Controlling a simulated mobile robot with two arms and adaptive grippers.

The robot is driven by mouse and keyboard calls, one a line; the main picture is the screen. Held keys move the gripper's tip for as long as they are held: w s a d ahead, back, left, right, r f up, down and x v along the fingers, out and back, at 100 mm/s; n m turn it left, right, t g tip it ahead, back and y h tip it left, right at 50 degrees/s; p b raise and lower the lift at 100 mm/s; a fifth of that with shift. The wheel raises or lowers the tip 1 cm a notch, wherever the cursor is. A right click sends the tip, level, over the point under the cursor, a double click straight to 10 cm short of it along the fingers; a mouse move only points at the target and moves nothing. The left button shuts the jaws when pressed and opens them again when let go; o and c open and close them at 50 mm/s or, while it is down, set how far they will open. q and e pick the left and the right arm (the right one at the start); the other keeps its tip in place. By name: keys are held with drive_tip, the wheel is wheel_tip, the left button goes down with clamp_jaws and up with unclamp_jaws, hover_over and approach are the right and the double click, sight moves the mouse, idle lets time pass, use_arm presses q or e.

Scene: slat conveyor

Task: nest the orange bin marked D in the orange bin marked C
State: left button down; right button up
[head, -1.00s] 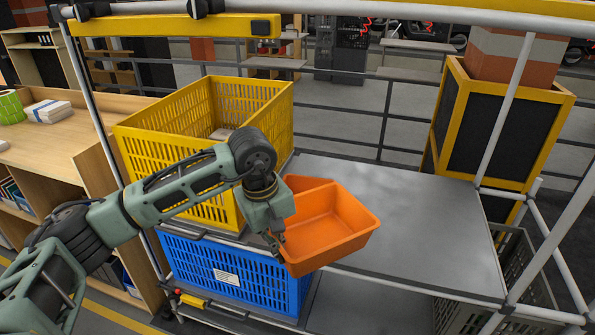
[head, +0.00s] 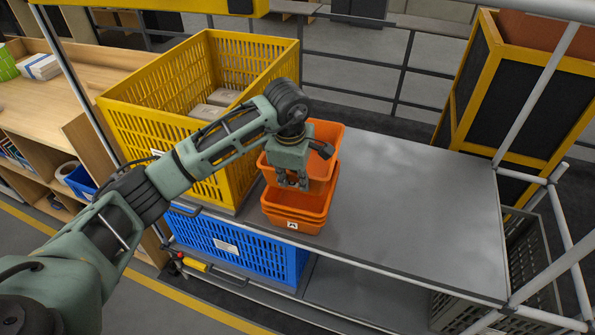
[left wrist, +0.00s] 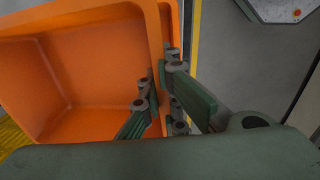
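My left gripper (head: 291,183) points down at the front wall of the upper orange bin (head: 325,143). In the left wrist view, the fingers (left wrist: 161,98) stand on both sides of the wall of this bin (left wrist: 95,75), shut on it. Its letter is hidden behind the gripper. Directly below is a stack of orange bins (head: 305,214) on the grey table; the lowest one shows the letter A. The upper bin sits over the stack with its rim well above the others; I cannot tell whether its base rests inside. No letters C or D are legible. My right gripper is out of view.
A yellow slatted crate (head: 150,125) with boxes inside stands left of the stack. A blue crate (head: 240,250) is below the table edge. The grey tabletop (head: 420,200) to the right is clear. Metal posts frame its right side.

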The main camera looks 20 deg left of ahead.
sight(294, 210)
use_arm(q)
drive_tip(key=shift+s+f, duration=0.25)
drive_tip(key=shift+s, duration=0.3)
drive_tip(key=f, duration=0.1)
drive_tip(key=f+b, duration=0.1)
drive_tip(key=f, duration=0.1)
drive_tip(key=shift+w, duration=0.35)
drive_tip(key=shift+s+f+b, duration=0.2)
drive_tip(key=shift+f+b, duration=0.8)
drive_tip(key=shift+b, duration=0.25)
drive_tip(key=shift+w+f+b, duration=0.15)
drive_tip(key=shift+f+b, duration=0.75)
drive_tip(key=shift+f, duration=0.1)
drive_tip(key=c, duration=1.9)
unclamp_jaws()
drive_tip(key=shift+o, duration=0.2)
